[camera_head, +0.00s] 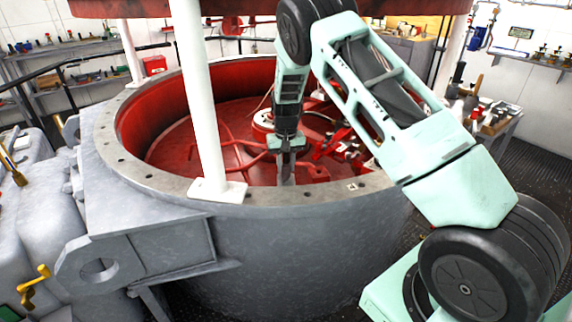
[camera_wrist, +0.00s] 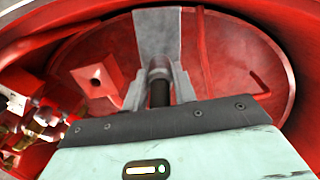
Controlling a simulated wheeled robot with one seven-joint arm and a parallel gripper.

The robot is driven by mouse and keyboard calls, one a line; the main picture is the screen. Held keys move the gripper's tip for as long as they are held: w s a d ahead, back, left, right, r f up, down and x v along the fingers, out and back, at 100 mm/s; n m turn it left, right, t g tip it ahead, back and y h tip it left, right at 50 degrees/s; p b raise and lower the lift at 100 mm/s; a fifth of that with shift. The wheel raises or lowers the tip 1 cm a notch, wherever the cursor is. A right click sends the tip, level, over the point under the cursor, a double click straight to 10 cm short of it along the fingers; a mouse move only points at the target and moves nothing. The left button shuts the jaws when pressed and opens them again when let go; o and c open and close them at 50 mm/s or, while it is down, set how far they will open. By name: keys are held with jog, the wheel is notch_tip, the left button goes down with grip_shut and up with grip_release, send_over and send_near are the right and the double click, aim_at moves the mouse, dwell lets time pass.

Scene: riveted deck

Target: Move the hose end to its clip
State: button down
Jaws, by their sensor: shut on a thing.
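My gripper (camera_head: 288,148) reaches down inside the red-lined round housing. In the wrist view my gripper (camera_wrist: 160,88) has its grey fingers closed on either side of a dark cylinder with a grey rounded top, which looks like the hose end (camera_wrist: 160,94). A flat grey upright plate (camera_wrist: 157,35) stands just beyond the fingers; its lower part is hidden behind the grey top. I cannot tell if they touch. In the head view a narrow grey piece (camera_head: 287,175) shows below the fingers. I cannot make out the clip for certain in either view.
The housing's thick grey rim (camera_head: 330,194) surrounds the work. A white post (camera_head: 197,90) stands on the rim at left. Red pipes and fittings (camera_head: 340,150) crowd the right inside; a red block (camera_wrist: 97,82) sits left of the fingers. The red floor (camera_wrist: 240,60) has open room.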

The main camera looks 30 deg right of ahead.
jog(key=shift+f, duration=0.3)
jog(key=c, duration=1)
grip_release()
jog(key=shift+c, duration=0.2)
notch_tip(320, 180, up, 12)
jog(key=b, duration=0.1)
jog(key=shift+w, duration=0.15)
